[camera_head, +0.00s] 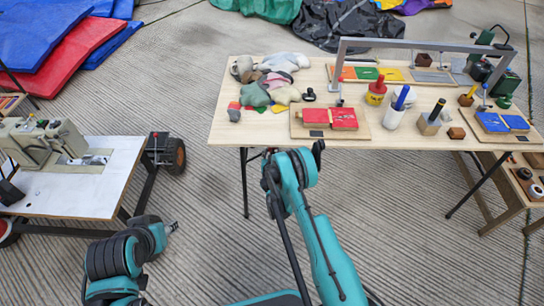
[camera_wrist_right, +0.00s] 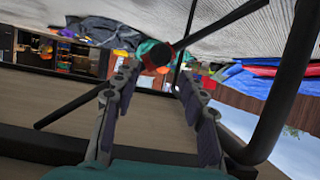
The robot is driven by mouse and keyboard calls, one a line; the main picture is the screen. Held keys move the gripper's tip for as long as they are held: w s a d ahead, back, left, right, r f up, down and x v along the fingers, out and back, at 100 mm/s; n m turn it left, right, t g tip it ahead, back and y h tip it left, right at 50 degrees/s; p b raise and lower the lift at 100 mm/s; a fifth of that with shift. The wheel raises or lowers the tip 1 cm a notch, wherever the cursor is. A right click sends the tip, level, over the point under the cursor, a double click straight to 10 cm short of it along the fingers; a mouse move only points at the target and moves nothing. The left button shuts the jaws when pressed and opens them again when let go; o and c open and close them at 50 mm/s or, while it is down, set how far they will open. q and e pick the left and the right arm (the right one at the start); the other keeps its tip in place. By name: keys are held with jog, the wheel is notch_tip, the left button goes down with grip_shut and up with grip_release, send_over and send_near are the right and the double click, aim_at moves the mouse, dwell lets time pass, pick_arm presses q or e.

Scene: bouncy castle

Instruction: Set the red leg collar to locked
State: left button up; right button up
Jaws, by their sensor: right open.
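A dark knob-like part with a red band, which looks like the red leg collar (camera_wrist_right: 156,54), sits on a dark bar under the table in the right wrist view. My right gripper (camera_wrist_right: 158,90) is open, and the collar shows beyond and between its fingertips, with no contact visible. I cannot tell which setting the collar is in. In the head view my right gripper (camera_head: 318,152) is at the table's front edge, mostly hidden behind my wrist; the collar is hidden there. My left arm is at lower left, with a small grey tip (camera_head: 171,228) that is too small to read.
The wooden table (camera_head: 270,139) carries red blocks (camera_head: 343,117), cups and a grey metal frame (camera_head: 415,43). Its thin dark legs (camera_head: 244,180) stand on the floor. A sewing machine (camera_head: 40,140) stands on a white-topped cart at left. The floor between is clear.

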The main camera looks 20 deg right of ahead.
notch_tip(320, 180, up, 8)
jog(key=shift+f, duration=0.2)
dwell(0.5)
